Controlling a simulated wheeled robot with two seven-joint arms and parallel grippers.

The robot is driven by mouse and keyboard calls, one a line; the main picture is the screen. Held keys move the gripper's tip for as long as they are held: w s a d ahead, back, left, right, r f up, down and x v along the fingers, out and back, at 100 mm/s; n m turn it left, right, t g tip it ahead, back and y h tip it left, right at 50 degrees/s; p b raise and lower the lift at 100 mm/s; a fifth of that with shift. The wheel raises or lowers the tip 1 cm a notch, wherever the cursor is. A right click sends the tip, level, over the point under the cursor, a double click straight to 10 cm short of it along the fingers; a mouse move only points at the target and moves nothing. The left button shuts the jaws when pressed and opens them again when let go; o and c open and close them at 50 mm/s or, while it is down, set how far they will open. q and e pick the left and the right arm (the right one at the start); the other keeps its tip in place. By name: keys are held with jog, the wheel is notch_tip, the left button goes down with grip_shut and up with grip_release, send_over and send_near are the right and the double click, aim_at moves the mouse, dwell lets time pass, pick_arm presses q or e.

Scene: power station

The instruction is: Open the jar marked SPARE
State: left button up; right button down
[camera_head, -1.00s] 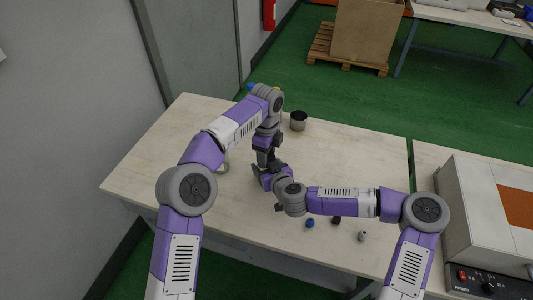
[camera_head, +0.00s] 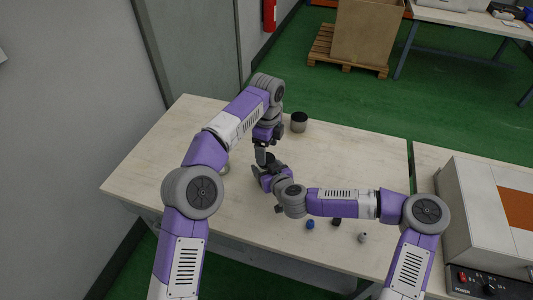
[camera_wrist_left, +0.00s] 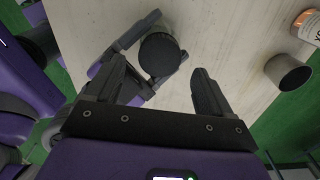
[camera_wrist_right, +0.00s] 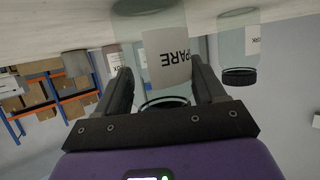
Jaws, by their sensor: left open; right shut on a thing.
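The jar marked SPARE (camera_wrist_right: 168,58) is clear, with a white label, and appears upside down in the right wrist view. My right gripper (camera_wrist_right: 165,85) is shut around its body; in the head view this gripper (camera_head: 264,171) is at the middle of the table. A dark round top (camera_wrist_left: 160,54) shows on the jar in the left wrist view and in the head view (camera_head: 270,157). My left gripper (camera_wrist_left: 163,80) is open; in the head view its fingers (camera_head: 264,154) are just above the jar's top. Whether they touch it is unclear.
A dark cup (camera_head: 299,122) stands on the table (camera_head: 350,160) behind the grippers. A blue piece (camera_head: 310,224), a black piece (camera_head: 336,221) and a grey piece (camera_head: 362,237) lie near the front. Another black-lidded jar (camera_wrist_right: 240,76) shows in the right wrist view.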

grip_release()
dwell(0.3)
